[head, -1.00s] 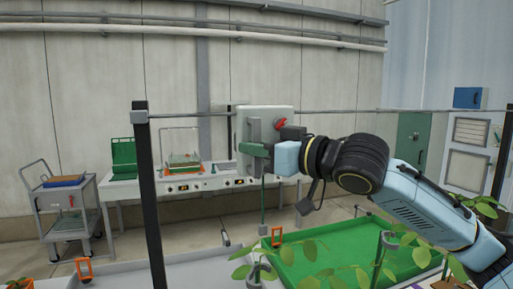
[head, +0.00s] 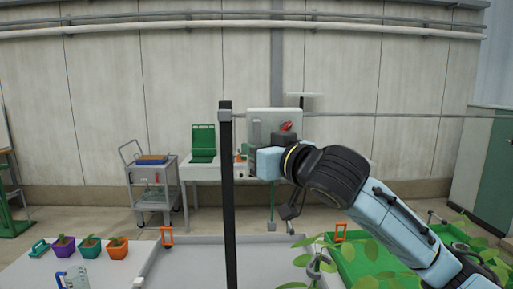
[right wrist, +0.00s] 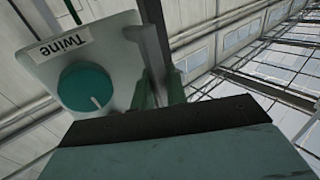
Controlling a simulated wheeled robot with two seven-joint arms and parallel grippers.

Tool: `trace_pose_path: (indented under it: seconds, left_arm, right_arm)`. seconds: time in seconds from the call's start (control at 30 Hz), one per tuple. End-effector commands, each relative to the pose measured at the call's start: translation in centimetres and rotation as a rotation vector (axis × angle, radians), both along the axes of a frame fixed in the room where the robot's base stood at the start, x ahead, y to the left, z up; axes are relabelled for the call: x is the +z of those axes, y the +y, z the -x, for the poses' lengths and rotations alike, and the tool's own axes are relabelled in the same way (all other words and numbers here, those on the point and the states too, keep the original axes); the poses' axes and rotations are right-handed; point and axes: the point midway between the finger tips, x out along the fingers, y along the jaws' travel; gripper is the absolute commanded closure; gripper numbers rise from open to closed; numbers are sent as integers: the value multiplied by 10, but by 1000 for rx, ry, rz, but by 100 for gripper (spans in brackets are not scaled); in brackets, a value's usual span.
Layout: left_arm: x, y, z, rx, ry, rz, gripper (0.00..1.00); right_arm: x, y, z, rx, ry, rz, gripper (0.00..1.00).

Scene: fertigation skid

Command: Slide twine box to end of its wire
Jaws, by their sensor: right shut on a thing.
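The twine box (head: 290,115) is a pale grey box with a red part on its front, hanging from a wire (head: 400,116). Its left edge is close to the dark post (head: 227,190), with a small gap between them. In the right wrist view the box (right wrist: 121,32) shows a "Twine" label and a teal knob (right wrist: 86,87). My right gripper (head: 262,150) is in front of the box, shut on its handle; the wrist view shows its green fingers (right wrist: 160,92) on the upright grey bar. The fingertips are largely hidden in the head view. My left gripper is out of view.
Below are a grey bench top (head: 190,268) and a green tray (head: 375,250) with leafy plants. Several potted seedlings (head: 90,247) stand at the left. A cart (head: 153,190) and a white table stand behind. The wire runs clear to the right of the box.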

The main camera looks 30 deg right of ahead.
Motion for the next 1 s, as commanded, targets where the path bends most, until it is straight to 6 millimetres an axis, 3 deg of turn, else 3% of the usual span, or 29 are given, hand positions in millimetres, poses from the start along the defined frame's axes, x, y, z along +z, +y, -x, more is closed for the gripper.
trace_pose_path:
  seconds: [0.13,0.17,0.2,0.73,0.87,1.0]
  left_arm:
    - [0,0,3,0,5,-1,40]
    - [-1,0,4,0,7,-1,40]
    - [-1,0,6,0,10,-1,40]
    - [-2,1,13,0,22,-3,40]
    - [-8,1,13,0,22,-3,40]
    - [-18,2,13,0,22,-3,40]
  right_arm:
    - [1,2,-1,5,-3,0,100]
    - [1,2,-1,6,-3,0,82]
    - [1,2,-1,6,-3,0,80]
    - [0,1,1,5,-1,0,80]
    - [-1,0,15,5,-3,2,80]
    - [-3,-3,44,4,-4,4,80]
